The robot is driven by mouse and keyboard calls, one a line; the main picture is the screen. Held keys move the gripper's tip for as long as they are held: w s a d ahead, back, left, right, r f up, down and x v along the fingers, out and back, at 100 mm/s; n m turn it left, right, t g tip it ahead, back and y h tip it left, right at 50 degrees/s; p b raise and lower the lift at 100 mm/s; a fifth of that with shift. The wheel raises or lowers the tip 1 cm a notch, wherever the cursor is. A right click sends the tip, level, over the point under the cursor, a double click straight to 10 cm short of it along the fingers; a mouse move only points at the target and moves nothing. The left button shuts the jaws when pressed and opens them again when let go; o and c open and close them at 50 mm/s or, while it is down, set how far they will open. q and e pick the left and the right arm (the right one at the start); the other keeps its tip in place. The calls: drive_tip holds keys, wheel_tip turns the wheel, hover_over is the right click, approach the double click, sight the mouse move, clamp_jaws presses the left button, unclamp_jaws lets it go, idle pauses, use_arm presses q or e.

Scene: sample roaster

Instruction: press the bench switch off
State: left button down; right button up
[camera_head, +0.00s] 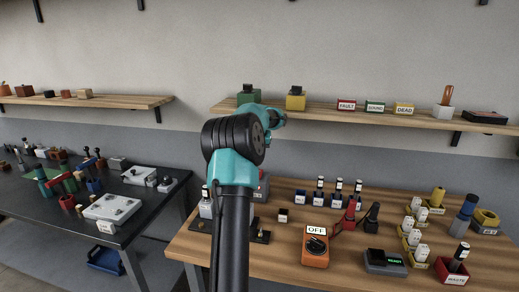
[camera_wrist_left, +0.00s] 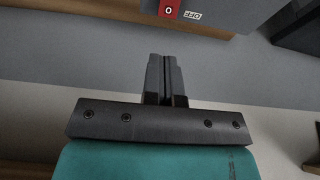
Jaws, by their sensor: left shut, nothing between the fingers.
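In the left wrist view a grey box (camera_wrist_left: 240,14) hangs in at the top edge. It carries a small red switch face (camera_wrist_left: 169,9) marked 0 and a white OFF label (camera_wrist_left: 190,15), which reads upside down. My left gripper (camera_wrist_left: 164,60) is shut and empty. Its fingertips point towards the box, with a visible gap below it in the picture. In the head view a teal and black arm rises at the centre and hides its own gripper. A grey block with some red (camera_head: 263,187) shows partly behind that arm; I cannot tell if it is the same box.
An orange device (camera_head: 315,250) with a dial and an OFF sign stands on the wooden bench (camera_head: 285,262). Bottles, sockets and a red WASTE bin (camera_head: 453,272) stand to its right. A wall shelf (camera_head: 330,111) runs above. A dark table (camera_head: 60,200) with parts is at left.

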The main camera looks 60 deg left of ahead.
sight(262, 171)
use_arm(q)
drive_tip(key=x, duration=1)
drive_tip(key=shift+s+d+f, duration=0.1)
drive_tip(key=shift+f, duration=0.2)
